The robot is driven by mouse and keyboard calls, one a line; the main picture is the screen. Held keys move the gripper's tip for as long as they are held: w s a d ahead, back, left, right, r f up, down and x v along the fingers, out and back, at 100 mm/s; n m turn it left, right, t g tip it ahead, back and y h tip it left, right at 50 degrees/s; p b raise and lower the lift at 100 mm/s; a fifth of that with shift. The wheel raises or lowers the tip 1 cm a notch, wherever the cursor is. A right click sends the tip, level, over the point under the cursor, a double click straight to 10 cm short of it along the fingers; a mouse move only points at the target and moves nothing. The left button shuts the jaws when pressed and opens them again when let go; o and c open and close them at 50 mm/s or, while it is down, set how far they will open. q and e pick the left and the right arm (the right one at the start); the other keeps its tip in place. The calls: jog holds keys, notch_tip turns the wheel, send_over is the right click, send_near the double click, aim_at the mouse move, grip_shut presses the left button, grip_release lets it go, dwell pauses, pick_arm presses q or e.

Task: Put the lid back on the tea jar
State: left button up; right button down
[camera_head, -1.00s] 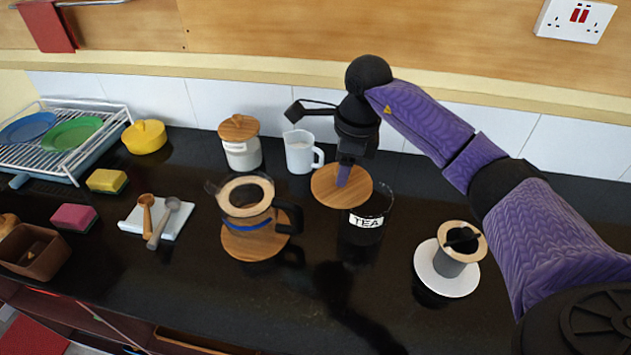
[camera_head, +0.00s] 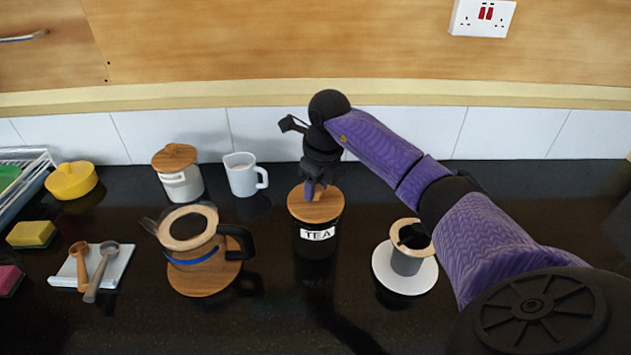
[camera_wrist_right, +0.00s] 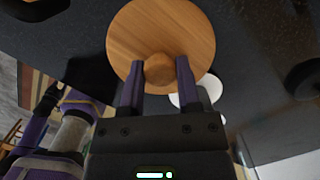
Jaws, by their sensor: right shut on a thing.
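The dark tea jar (camera_head: 316,245) with a white TEA label stands upright on the black counter in the head view. The round wooden lid (camera_head: 325,210) lies level over the jar's mouth; whether it is fully seated I cannot tell. My right gripper (camera_head: 315,193) is above the lid, shut on its knob. In the right wrist view the lid (camera_wrist_right: 190,40) shows from above, with its knob between the fingertips of the gripper (camera_wrist_right: 159,72). The jar is hidden under the lid there. My left gripper is not in view.
A glass coffee pot (camera_head: 190,245) on a wooden coaster stands left of the jar. A grey cup (camera_head: 407,262) with a wooden ring sits on a white saucer (camera_head: 385,277) to the right. A white mug (camera_head: 242,177) and a wooden-lidded white canister (camera_head: 182,184) stand behind.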

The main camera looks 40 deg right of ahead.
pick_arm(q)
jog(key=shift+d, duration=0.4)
pick_arm(e)
jog(key=shift+f, duration=0.2)
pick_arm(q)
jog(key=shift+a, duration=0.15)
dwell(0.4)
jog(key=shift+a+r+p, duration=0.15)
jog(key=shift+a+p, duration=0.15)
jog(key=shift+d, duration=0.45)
pick_arm(e)
jog(key=shift+f, duration=0.15)
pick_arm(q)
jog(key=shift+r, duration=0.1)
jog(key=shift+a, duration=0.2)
